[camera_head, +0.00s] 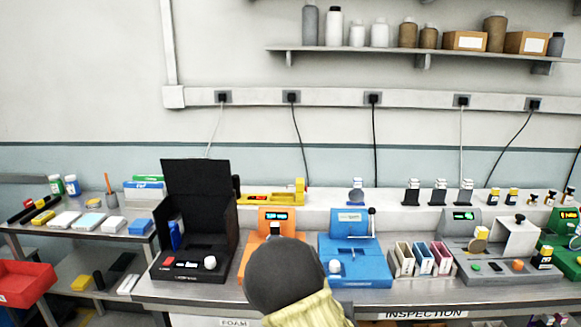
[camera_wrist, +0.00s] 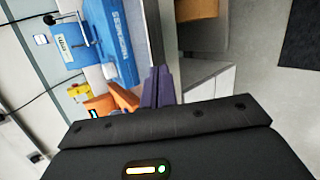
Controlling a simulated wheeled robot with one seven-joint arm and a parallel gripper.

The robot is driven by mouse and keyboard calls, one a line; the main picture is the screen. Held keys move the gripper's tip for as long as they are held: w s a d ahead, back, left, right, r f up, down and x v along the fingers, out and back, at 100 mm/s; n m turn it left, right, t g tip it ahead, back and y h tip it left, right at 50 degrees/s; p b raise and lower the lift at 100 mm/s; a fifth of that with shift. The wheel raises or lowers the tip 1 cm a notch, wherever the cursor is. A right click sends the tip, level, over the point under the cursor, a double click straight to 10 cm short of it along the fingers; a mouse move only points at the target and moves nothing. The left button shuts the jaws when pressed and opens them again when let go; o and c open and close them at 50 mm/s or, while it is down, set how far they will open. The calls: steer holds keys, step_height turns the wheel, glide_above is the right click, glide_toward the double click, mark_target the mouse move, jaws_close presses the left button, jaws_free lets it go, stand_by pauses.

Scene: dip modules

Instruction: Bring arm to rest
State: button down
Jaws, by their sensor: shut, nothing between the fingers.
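In the wrist view my gripper (camera_wrist: 158,88) shows past the dark wrist housing, its two dark fingers together and empty. The wrist picture is turned on its side; the fingers lie in front of the bench's front edge, apart from the machines. In the head view a dark rounded part of my arm with a yellow sleeve rises at the bottom centre, in front of the orange machine (camera_head: 275,221) and the blue machine (camera_head: 345,262). My fingers cannot be made out there.
The metal bench (camera_head: 390,297) carries a black open-lidded box (camera_head: 197,212), small bins (camera_head: 420,259) and a grey machine (camera_head: 480,262). A side table with a red bin (camera_head: 25,283) stands at left. A shelf (camera_head: 400,50) with bottles is on the wall.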

steer(key=s+r+m+g+y+p, duration=0.1)
steer(key=s+r+m+g, duration=0.1)
steer(key=s+r+m, duration=0.2)
steer(key=s+r+m+g+y+p, duration=0.1)
steer(key=s+r+m+g, duration=0.1)
steer(key=s+r+m, duration=0.2)
steer(key=s+r+m+g+y+p, duration=0.1)
steer(key=s+r+m+g, duration=0.2)
steer(key=s+m, duration=0.6)
steer(key=s+r, duration=0.2)
steer(key=s, duration=0.3)
steer(key=shift+s+p, duration=0.25)
steer(key=shift+p, duration=0.1)
